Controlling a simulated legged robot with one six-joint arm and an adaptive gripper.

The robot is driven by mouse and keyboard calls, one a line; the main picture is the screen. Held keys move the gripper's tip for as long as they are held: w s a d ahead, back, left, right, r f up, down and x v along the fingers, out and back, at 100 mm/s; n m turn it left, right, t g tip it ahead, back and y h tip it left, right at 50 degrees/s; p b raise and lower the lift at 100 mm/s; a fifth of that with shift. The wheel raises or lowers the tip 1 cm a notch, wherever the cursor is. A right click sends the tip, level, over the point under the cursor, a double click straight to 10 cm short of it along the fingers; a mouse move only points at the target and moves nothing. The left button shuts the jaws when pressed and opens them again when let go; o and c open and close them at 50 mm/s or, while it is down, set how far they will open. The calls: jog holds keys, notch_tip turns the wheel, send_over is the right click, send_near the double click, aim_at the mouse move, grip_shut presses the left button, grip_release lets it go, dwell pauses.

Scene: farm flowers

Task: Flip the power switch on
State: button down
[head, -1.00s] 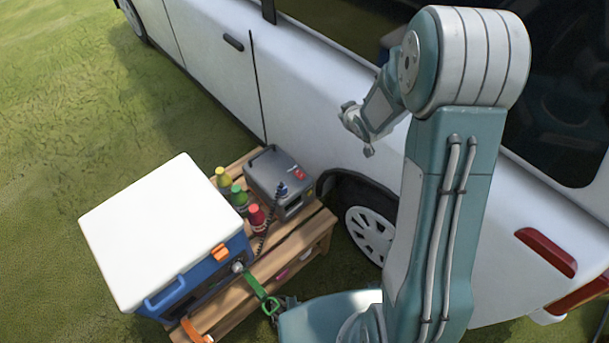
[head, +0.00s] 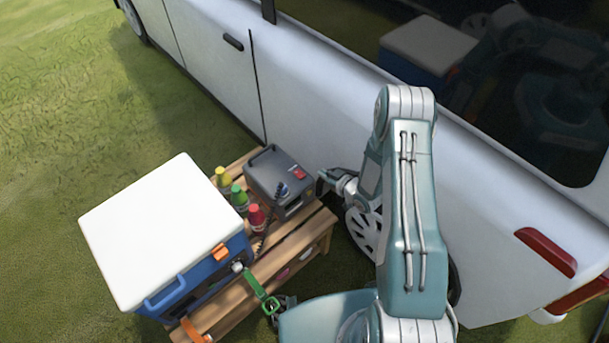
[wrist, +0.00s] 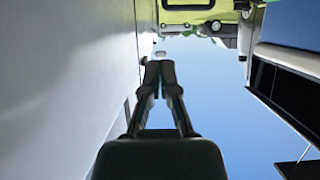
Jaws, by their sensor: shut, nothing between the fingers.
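A dark grey power box (head: 268,178) with a carry handle stands on the wooden slatted table beside the white van. A small red switch (head: 300,174) is on its top right edge. Whether the switch is on or off is too small to tell. My gripper (head: 323,180) is just right of the box, close to its right side, between the box and the van. The head view does not show clearly whether it touches the box. In the wrist view my gripper's two dark fingers (wrist: 160,68) are together with nothing between them.
The wooden table (head: 292,246) also holds a blue cooler with a white lid (head: 150,230) and several bottles with coloured caps (head: 238,195). A dark coiled cord is by the box's front. The white van (head: 310,110) stands close behind my arm. Grass lies open at left.

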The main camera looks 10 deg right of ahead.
jog(key=shift+s+a+f+y, duration=0.3)
jog(key=shift+s+f, duration=0.2)
jog(key=shift+f, duration=0.2)
send_over(305, 180)
jog(key=f, duration=0.3)
jog(key=shift+w+a+f, duration=0.35)
jog(key=f, duration=0.2)
jog(key=shift+s+d+f, duration=0.2)
jog(key=shift+f, duration=0.1)
jog(key=shift+d+f, duration=0.1)
jog(key=shift+f, duration=0.55)
jog(key=shift+s+f, duration=0.1)
